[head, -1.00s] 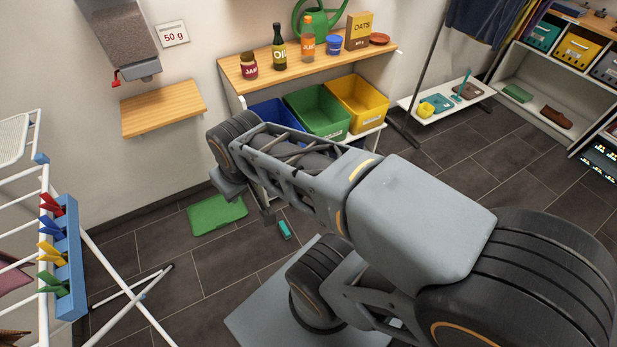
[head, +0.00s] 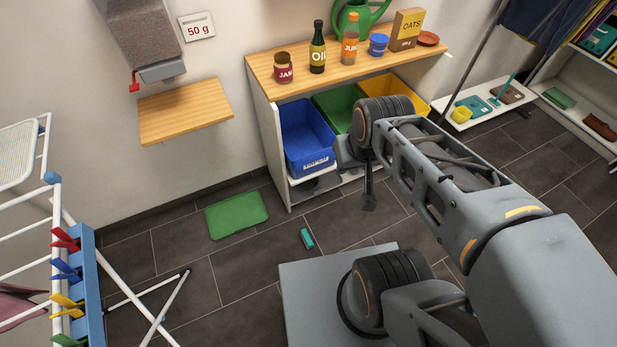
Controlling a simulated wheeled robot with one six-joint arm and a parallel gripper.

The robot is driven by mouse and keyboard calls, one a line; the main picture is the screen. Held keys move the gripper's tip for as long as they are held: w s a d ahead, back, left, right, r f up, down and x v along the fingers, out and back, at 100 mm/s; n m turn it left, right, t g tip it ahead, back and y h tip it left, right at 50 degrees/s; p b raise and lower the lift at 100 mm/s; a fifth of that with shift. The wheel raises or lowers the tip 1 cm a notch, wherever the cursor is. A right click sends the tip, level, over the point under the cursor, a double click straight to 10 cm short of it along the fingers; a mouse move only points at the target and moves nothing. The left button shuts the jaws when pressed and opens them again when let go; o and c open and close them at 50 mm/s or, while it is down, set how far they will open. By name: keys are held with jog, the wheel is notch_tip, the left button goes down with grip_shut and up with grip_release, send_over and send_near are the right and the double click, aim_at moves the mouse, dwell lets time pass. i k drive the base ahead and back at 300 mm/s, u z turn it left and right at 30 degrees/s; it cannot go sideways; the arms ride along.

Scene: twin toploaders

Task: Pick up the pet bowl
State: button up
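A small reddish-brown dish (head: 428,39) lies at the right end of the wooden shelf top, beside the oats box; it is the most bowl-like thing in view, but I cannot tell for sure that it is the pet bowl. A small blue tub (head: 378,45) stands to its left. My gripper (head: 369,203) hangs low in front of the shelf unit, well below its top and apart from both. Its fingers are small, dark and seen edge-on, so their opening is unclear. I see nothing held in it.
Jam, oil and juice stand on the shelf top (head: 262,68), with a watering can behind. Blue (head: 306,140), green and yellow bins sit below. A dispenser hangs over a bare wooden wall shelf (head: 185,110). A green mat (head: 237,214) and teal item (head: 307,238) lie on the floor; a drying rack (head: 75,260) stands left.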

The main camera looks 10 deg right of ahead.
aim_at(310, 184)
jog(key=u, duration=4.65)
jog(key=k, duration=2.1)
jog(key=z, duration=1.15)
